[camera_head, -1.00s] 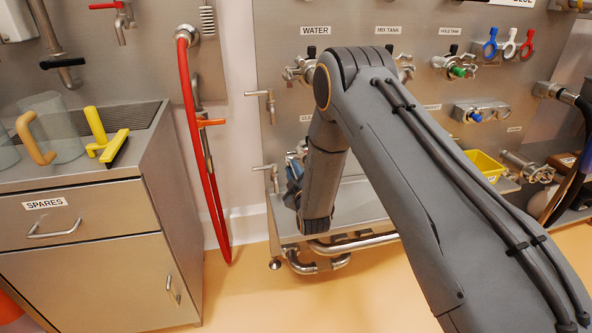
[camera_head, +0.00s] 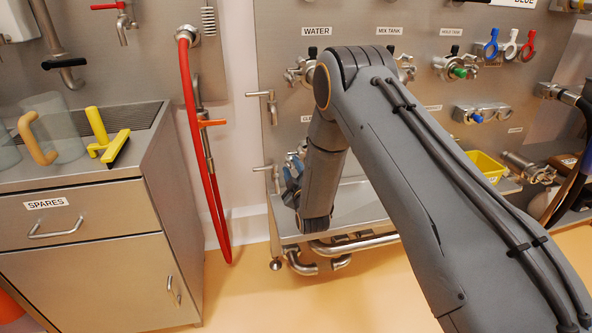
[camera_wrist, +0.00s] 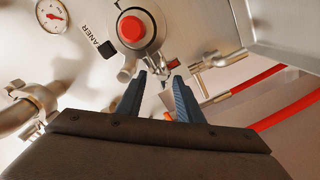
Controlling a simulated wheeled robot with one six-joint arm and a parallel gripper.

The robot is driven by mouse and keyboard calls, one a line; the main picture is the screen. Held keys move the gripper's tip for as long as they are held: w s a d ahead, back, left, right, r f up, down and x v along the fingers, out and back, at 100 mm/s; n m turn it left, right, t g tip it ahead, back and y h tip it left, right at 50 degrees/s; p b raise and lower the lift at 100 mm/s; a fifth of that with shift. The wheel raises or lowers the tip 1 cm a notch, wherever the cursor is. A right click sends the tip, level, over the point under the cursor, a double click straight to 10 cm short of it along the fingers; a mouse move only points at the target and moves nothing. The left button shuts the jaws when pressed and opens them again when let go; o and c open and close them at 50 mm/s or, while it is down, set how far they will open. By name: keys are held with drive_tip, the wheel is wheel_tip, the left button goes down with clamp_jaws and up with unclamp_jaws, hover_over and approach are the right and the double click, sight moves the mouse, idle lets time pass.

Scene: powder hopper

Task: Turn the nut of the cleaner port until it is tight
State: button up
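In the wrist view the cleaner port (camera_wrist: 131,27) is a round metal fitting with a red centre, on the steel panel beside a label ending in "ANER". Its metal nut (camera_wrist: 152,47) surrounds the red part, with short lugs sticking out on the near side. My gripper (camera_wrist: 159,76) has two blue fingers, apart, just below the nut. A lug lies near the gap between the fingertips; I cannot tell whether they touch it. In the head view my arm hides most of the port, and my gripper (camera_head: 292,172) shows only in part in front of the panel.
A gauge (camera_wrist: 51,15) and a bent metal pipe (camera_wrist: 20,115) are left of the port. A small valve with a handle (camera_wrist: 216,62) and a red hose (camera_wrist: 275,118) are to the right. In the head view a steel ledge (camera_head: 355,205) lies below the panel.

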drive_tip(key=shift+d+f, duration=0.2)
drive_tip(key=shift+s+d, duration=0.1)
drive_tip(key=shift+s, duration=0.2)
drive_tip(key=v, duration=0.7)
drive_tip(key=shift+r, duration=0.1)
